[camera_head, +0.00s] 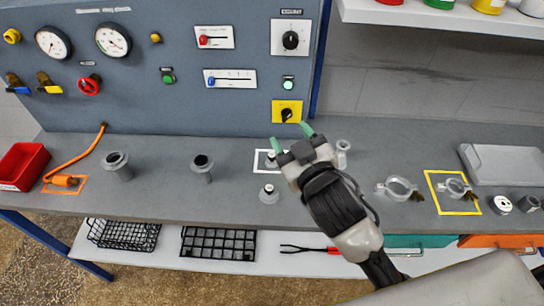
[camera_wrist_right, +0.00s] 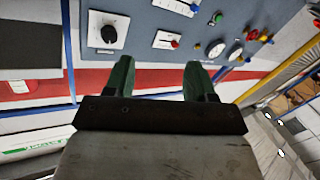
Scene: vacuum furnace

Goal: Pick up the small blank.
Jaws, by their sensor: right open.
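My right gripper (camera_head: 292,137) is open and empty, its two green fingertips apart over the back of the bench near the panel. In the right wrist view its fingers (camera_wrist_right: 159,78) point toward the panel, with nothing between them. A small grey disc-like part with a knob (camera_head: 269,194) lies on the bench to the left of my right arm. A similar small grey part (camera_head: 271,160) stands in a white outlined square, just left of the gripper. I cannot tell for sure which one is the small blank. My left gripper is not in view.
Two grey flanged stubs (camera_head: 118,166) (camera_head: 202,166) stand on the bench to the left. A red bin (camera_head: 22,165) is at the far left. Ring clamps (camera_head: 398,187) (camera_head: 456,188) lie to the right, one in a yellow outline. The control panel (camera_head: 150,90) rises behind the bench.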

